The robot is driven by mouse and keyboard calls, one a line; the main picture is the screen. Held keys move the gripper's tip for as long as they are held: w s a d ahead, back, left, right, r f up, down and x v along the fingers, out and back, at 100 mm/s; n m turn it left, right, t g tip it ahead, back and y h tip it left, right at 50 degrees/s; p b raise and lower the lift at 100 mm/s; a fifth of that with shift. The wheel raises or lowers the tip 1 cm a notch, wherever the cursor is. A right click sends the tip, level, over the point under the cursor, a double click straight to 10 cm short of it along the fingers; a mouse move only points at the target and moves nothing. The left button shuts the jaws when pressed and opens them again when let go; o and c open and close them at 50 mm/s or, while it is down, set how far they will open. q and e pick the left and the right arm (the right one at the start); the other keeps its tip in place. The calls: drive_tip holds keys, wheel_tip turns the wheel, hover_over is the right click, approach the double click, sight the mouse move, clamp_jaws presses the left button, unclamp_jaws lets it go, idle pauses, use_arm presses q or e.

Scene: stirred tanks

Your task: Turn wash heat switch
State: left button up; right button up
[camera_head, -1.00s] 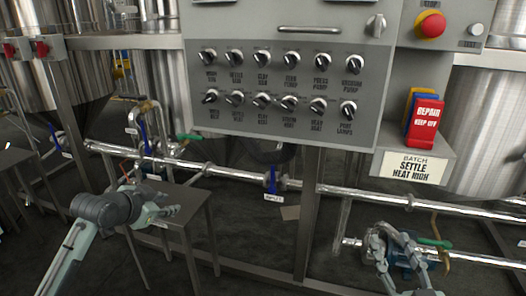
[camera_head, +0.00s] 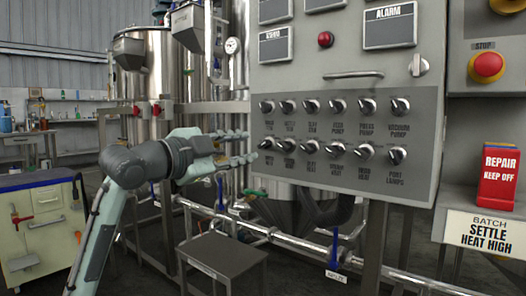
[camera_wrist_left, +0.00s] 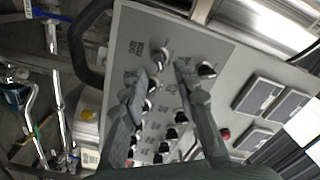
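The wash heat switch (camera_head: 266,143) is a black-and-silver knob at the left end of the panel's lower row. Its label is too small to read surely. My left gripper (camera_head: 248,147) is open and empty, just left of this knob, with its fingers pointing at it. In the left wrist view the two fingers (camera_wrist_left: 160,70) are apart, and the end knob (camera_wrist_left: 162,53) of the lower row shows just beyond the gap between the tips. I cannot tell whether a finger touches it. My right gripper is out of view.
The grey control panel (camera_head: 345,199) carries two rows of similar knobs close together. Above are a bar handle (camera_head: 353,75) and a red lamp (camera_head: 325,39). A red stop button (camera_head: 487,66) and a repair sign (camera_head: 499,176) stand at right. A small table (camera_head: 222,256) stands below my arm.

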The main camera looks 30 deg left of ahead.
sight(261, 145)
use_arm(q)
drive_tip(key=w, duration=0.6)
drive_tip(key=shift+d, duration=0.25)
drive_tip(key=shift+c, duration=0.4)
clamp_jaws()
